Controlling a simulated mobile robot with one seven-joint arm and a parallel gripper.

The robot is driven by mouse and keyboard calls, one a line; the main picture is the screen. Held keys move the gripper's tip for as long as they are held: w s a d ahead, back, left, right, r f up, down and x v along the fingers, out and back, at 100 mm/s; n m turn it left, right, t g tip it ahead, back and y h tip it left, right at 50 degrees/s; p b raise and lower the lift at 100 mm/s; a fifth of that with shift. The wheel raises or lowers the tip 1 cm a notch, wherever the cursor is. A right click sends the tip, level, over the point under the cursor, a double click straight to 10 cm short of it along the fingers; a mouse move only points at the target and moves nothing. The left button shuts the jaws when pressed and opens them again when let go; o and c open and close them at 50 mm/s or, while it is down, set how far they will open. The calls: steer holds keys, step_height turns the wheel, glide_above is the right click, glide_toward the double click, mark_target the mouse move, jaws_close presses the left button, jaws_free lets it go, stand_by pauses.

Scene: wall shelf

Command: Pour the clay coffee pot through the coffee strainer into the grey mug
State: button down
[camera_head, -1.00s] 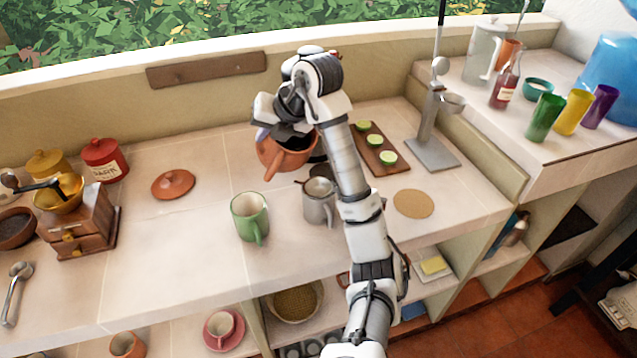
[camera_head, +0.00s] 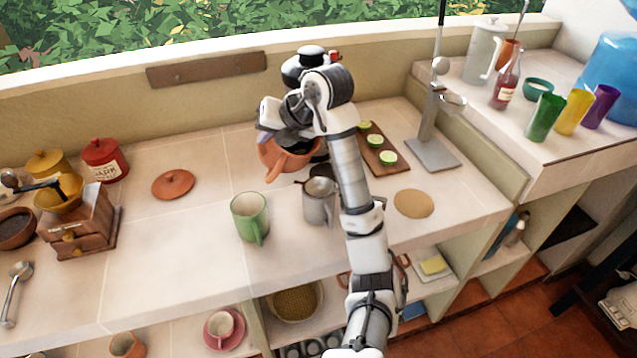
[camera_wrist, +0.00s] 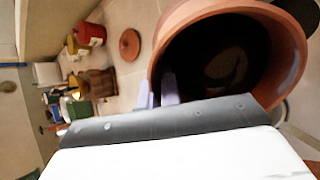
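The clay coffee pot (camera_head: 288,163) is orange-brown and hangs over the counter behind the mugs. In the wrist view its wide mouth (camera_wrist: 270,90) and dark inside show. My gripper (camera_wrist: 160,92) is at the pot's rim, with one finger on either side of the wall. The grey mug (camera_head: 318,208) stands upright on the counter, in front of and to the right of the pot. The coffee strainer (camera_head: 319,187) appears to lie across the mug's top, with a short dark handle to the left. The pot's contents cannot be made out.
A green mug (camera_head: 250,218) stands left of the grey mug. A clay lid (camera_head: 173,184) lies farther left, near a coffee grinder (camera_head: 78,225). A board with lime halves (camera_head: 388,157) and a metal stand (camera_head: 432,150) are at right. A cork disc (camera_head: 413,204) lies nearby.

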steer(key=shift+s+d+t+y, duration=0.25)
steer(key=shift+s+t+y, duration=0.05)
steer(key=shift+t+y, duration=0.3)
steer(key=shift+s+d+t+y, duration=0.25)
steer(key=shift+t+y, duration=0.25)
steer(key=shift+y, duration=0.1)
stand_by(2.5)
steer(key=shift+w+a+r+g+h, duration=0.15)
steer(key=shift+w+r+g+h, duration=0.15)
steer(key=shift+g+h, duration=0.25)
steer(key=shift+w+a+g+h, duration=0.25)
steer(key=shift+g+h, duration=0.1)
steer(key=shift+h, duration=0.1)
steer(key=shift+w+a+f+g+h, duration=0.2)
steer(key=shift+w+a+g+h, duration=0.05)
steer(key=shift+a+g+h, duration=0.05)
steer(key=shift+w+a, duration=0.1)
steer(key=shift+w+a+g+h, duration=0.55)
steer(key=shift+g+h, duration=0.05)
steer(key=shift+g, duration=0.1)
steer(key=shift+w+a+f+g+h, duration=0.25)
steer(key=shift+w+a+g+h, duration=0.55)
steer(key=shift+h, duration=0.1)
steer(key=shift+w+a+f+g+h, duration=0.75)
steer(key=shift+g+h, duration=0.25)
steer(key=shift+g, duration=0.1)
